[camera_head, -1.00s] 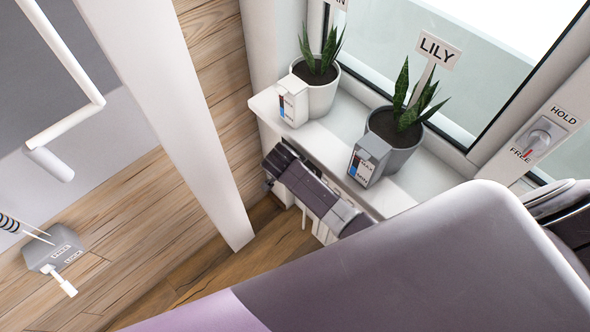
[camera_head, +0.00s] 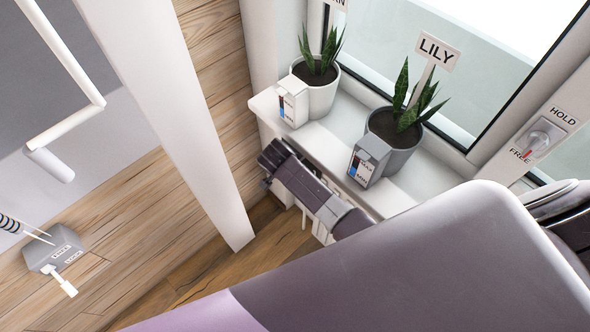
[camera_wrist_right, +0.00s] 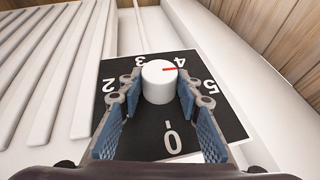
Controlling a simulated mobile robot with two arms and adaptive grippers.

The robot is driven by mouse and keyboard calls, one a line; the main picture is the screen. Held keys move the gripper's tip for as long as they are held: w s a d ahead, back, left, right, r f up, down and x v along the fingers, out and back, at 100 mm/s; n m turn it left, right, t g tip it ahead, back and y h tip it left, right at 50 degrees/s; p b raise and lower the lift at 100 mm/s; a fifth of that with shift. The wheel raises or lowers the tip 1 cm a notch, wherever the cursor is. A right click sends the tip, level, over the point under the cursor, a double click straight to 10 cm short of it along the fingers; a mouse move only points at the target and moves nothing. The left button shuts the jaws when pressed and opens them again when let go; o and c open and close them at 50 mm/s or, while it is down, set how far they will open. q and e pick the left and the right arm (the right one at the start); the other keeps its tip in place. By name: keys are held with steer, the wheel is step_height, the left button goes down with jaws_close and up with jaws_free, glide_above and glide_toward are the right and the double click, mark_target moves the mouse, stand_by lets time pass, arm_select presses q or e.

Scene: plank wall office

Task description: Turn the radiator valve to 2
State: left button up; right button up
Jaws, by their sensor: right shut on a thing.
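The radiator valve is a white round knob (camera_wrist_right: 158,84) on a black dial plate (camera_wrist_right: 145,147) in the right wrist view. The plate carries white numbers, with 2, 3, 4, 5 and 0 visible. A red mark on the knob's top points right, toward the side with 4 and 5; I cannot tell the exact reading. My right gripper (camera_wrist_right: 158,98) is shut on the knob, one blue-padded finger on each side. In the head view my right gripper (camera_head: 272,163) is low by the window sill, and the knob is hidden there. My left gripper is not in view.
The white ribbed radiator (camera_wrist_right: 50,75) lies left of the dial. Above my right gripper, the sill (camera_head: 330,143) bears two potted plants (camera_head: 320,95) (camera_head: 395,135) and two small boxes (camera_head: 293,101) (camera_head: 368,162). A HOLD/FREE switch (camera_head: 538,139) is on the window frame.

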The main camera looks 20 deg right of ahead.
steer(key=shift+w+a+g, duration=0.1)
steer(key=shift+g, duration=0.4)
steer(key=shift+w+f+n+g+h+b, duration=0.15)
steer(key=shift+n+g+h+b, duration=0.2)
steer(key=shift+g+b, duration=0.3)
steer(key=g+h+b, duration=0.1)
steer(key=g+b, duration=0.1)
steer(key=b, duration=0.1)
steer(key=shift+f, duration=0.15)
steer(key=shift+r+n+g+b, duration=0.3)
steer(key=shift+g+b, duration=0.35)
steer(key=shift+b, duration=0.6)
steer(key=shift+h, duration=0.25)
